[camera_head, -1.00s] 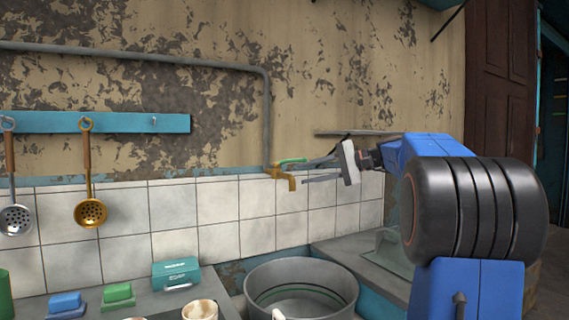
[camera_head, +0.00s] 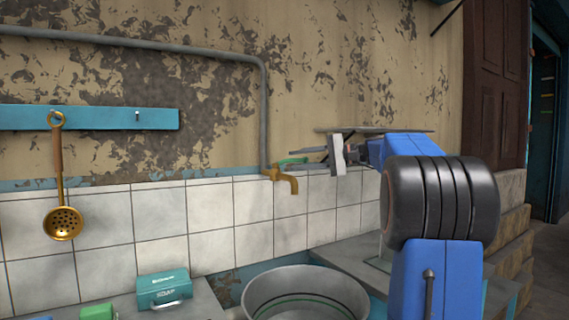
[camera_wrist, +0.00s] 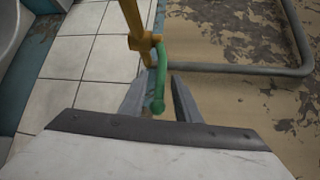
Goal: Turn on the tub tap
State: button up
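In the wrist view the brass tap body (camera_wrist: 146,42) is at the top. The green handle (camera_wrist: 158,88) extends down from it, between the two fingers of my gripper (camera_wrist: 161,76). The fingers are apart, with visible gaps on both sides of the handle. The metal tub (camera_head: 305,285) stands below the tap, its lower part cut off by the picture edge.
The grey pipe (camera_head: 263,110) runs along the wall beside the tap. A grey shelf (camera_head: 400,130) is on the wall behind my arm.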

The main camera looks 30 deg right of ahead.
aim_at(286, 162)
jog(key=shift+x, duration=2.35)
grip_shut()
